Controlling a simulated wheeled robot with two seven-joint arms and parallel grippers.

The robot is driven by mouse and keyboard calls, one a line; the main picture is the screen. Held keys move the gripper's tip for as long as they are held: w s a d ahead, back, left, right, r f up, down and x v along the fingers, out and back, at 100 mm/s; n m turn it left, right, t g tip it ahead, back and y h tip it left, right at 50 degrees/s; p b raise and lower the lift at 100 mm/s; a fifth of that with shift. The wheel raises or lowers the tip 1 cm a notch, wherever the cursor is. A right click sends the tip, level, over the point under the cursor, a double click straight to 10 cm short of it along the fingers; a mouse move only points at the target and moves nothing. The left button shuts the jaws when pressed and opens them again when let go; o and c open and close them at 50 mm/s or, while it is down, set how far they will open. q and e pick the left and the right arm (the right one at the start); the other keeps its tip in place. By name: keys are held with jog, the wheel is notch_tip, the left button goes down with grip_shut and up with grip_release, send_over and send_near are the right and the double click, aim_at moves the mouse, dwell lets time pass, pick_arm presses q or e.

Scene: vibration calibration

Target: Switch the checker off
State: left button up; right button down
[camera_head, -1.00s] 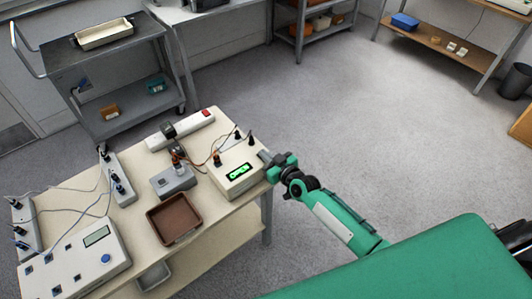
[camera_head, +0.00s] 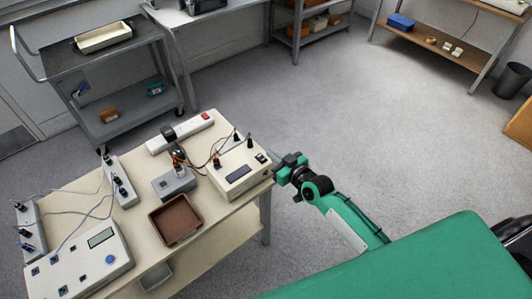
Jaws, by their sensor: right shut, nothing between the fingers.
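The checker (camera_head: 238,168) is a cream box with a small display, near the right edge of the table. Its display (camera_head: 238,174) is dark. A small black switch (camera_head: 261,158) shows on its top near the right side. Cables are plugged into its top. My right gripper (camera_head: 279,171) is shut and empty, just right of the checker at the table's edge. From this view I cannot tell whether it touches the checker. My left gripper is not in view.
On the table (camera_head: 205,222) stand a brown tray (camera_head: 176,219), a grey box (camera_head: 175,183), a white power strip (camera_head: 180,133) with a red switch, and a larger meter box (camera_head: 80,262) at front left. Open floor lies to the right.

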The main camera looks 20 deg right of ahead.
jog(key=shift+r+v, duration=0.2)
jog(key=shift+v, duration=0.75)
jog(key=shift+r+v, duration=0.15)
jog(key=shift+v, duration=0.85)
jog(key=shift+a, duration=0.1)
jog(key=s+d+f+m+g+h, duration=0.15)
jog(key=s+f, duration=0.45)
jog(key=f, duration=0.6)
jog(key=s+d+f+g+h, duration=0.1)
jog(key=s+d+f+g, duration=0.3)
jog(key=f, duration=0.8)
jog(key=s+a+f+g+h, duration=0.1)
jog(key=s+f+g+h, duration=0.1)
jog(key=s+f, duration=0.7)
jog(key=s+f+g, duration=0.2)
jog(key=s+f, duration=0.4)
jog(key=s, duration=0.4)
jog(key=s+a+f+g, duration=0.1)
jog(key=s+f+g, duration=0.1)
jog(key=s+f, duration=0.4)
jog(key=s+f+g, duration=0.2)
jog(key=s+f, duration=0.4)
jog(key=s, duration=0.8)
jog(key=shift+a+f+h, duration=0.2)
jog(key=shift+f+h, duration=0.2)
jog(key=shift+h, duration=0.05)
